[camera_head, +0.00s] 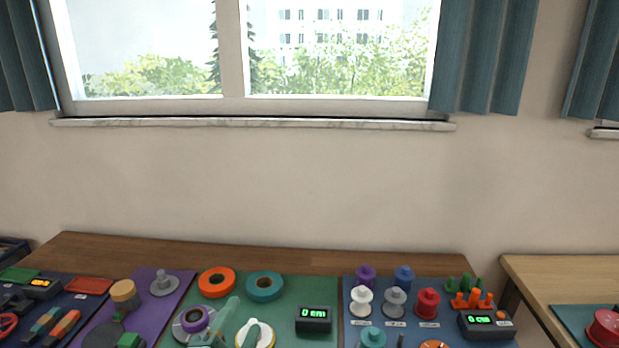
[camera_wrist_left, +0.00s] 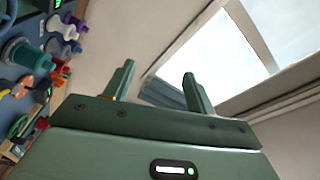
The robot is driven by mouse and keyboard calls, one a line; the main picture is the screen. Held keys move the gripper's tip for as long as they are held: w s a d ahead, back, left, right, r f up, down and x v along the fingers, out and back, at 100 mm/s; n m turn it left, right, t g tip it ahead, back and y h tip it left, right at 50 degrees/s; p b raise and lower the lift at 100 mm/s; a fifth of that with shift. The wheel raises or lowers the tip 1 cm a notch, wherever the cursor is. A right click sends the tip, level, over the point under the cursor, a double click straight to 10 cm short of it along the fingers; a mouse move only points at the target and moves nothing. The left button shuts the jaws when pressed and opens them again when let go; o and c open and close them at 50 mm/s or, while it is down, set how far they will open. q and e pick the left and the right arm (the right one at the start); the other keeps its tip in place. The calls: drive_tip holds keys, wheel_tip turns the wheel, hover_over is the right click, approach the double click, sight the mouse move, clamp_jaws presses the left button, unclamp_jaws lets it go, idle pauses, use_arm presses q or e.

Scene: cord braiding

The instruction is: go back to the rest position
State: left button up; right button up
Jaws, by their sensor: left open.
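My left gripper (camera_head: 244,312) is at the bottom of the head view, in front of the green mat (camera_head: 285,318). Its two green fingers are apart and nothing shows between them. In the left wrist view the same gripper (camera_wrist_left: 158,72) is open and empty, with the wall and window behind its fingers. A white ring-shaped piece (camera_head: 266,338) is partly hidden by one finger. Whether the gripper touches it cannot be told. My right gripper is not in view.
The wooden back strip (camera_head: 150,250) is clear.

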use_arm(q)
drive_tip(key=s+a+f+n+g+y, duration=0.4)
drive_tip(key=s+a+f+g, duration=0.25)
drive_tip(key=s+a, duration=0.3)
drive_tip(key=s+a+f+n+g+y, duration=0.45)
drive_tip(key=s+a+f, duration=0.3)
drive_tip(key=s, duration=0.35)
drive_tip(key=s+d+f+g+h, duration=0.1)
drive_tip(key=s+d+f+g, duration=0.1)
drive_tip(key=f, duration=1.1)
drive_tip(key=s+d+f+g+h, duration=0.2)
drive_tip(key=s+f, duration=0.1)
drive_tip(key=f, duration=0.9)
drive_tip(key=s+f+n+g+h, duration=0.1)
drive_tip(key=s+f+n+g, duration=0.1)
drive_tip(key=s+f, duration=1.4)
drive_tip(key=s+n, duration=0.1)
drive_tip(key=s, duration=0.3)
drive_tip(key=shift+a+g, duration=0.25)
drive_tip(key=shift+g, duration=0.05)
